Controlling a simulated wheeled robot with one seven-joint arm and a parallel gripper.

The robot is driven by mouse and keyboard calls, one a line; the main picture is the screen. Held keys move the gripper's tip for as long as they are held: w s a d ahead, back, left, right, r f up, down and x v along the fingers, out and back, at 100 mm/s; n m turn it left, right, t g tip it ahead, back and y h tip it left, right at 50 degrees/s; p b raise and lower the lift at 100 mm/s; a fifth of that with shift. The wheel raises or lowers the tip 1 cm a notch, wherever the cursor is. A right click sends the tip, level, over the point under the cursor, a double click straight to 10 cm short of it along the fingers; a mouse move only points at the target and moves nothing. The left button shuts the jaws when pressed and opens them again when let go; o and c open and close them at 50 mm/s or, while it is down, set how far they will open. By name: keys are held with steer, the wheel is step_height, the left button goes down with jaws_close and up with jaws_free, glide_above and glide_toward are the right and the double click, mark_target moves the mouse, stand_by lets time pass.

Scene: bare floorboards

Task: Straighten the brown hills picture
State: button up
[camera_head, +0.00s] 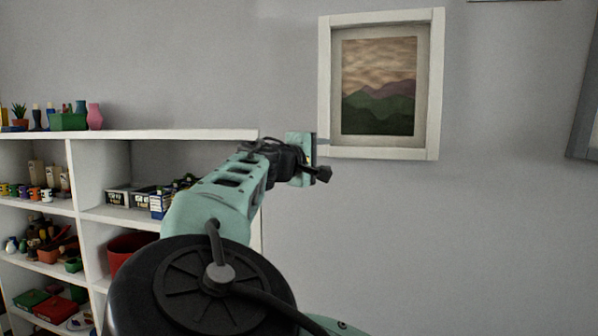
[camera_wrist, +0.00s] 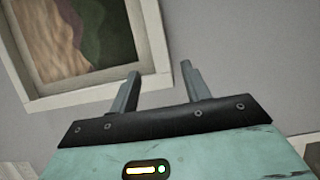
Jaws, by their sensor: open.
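The brown hills picture (camera_head: 379,87) hangs on the grey wall in a wide white frame. It shows a brownish sky over mauve and green hills. Its frame looks close to upright in the head view; I cannot tell a small tilt from perspective. My gripper (camera_head: 324,157) is at the frame's lower left corner. In the wrist view the picture (camera_wrist: 70,38) appears turned on its side. My open gripper (camera_wrist: 160,72) has one finger overlapping the frame corner and the other beyond the frame's bottom edge.
A white shelf unit (camera_head: 190,134) stands at left, holding pots, boxes, cups and a pink vase (camera_head: 95,116). A dark frame (camera_head: 584,118) is cut off at the right edge, and another frame's edge (camera_head: 500,1) shows at the top. The wall below the picture is clear.

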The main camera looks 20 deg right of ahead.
steer(key=b+v, duration=0.3)
steer(key=v, duration=0.6)
steer(key=shift+s+a, duration=0.2)
steer(key=shift+a, duration=0.1)
steer(key=s+d+f+m+g+y+b, duration=0.1)
steer(key=d+f+g+y, duration=0.35)
steer(key=f, duration=0.75)
steer(key=d+f+g+y, duration=0.1)
steer(key=d+f, duration=0.6)
steer(key=f, duration=0.4)
steer(key=s+a+f+g+y, duration=0.25)
steer(key=s+f, duration=0.35)
steer(key=f, duration=0.3)
steer(key=s+a+f+g+y+b, duration=0.1)
steer(key=s+a+f+y, duration=0.25)
steer(key=s+a, duration=0.2)
steer(key=s+a+n+y, duration=0.1)
steer(key=s+a, duration=0.3)
steer(key=s, duration=0.8)
steer(key=s+a+r+n+g+y+b, duration=0.1)
steer(key=s+a+y, duration=0.2)
steer(key=s, duration=0.9)
steer(key=shift+s+a+b, duration=0.3)
steer(key=shift+s+a, duration=0.1)
steer(key=shift+a, duration=0.45)
steer(key=shift+r, duration=0.1)
steer(key=shift+c, duration=0.4)
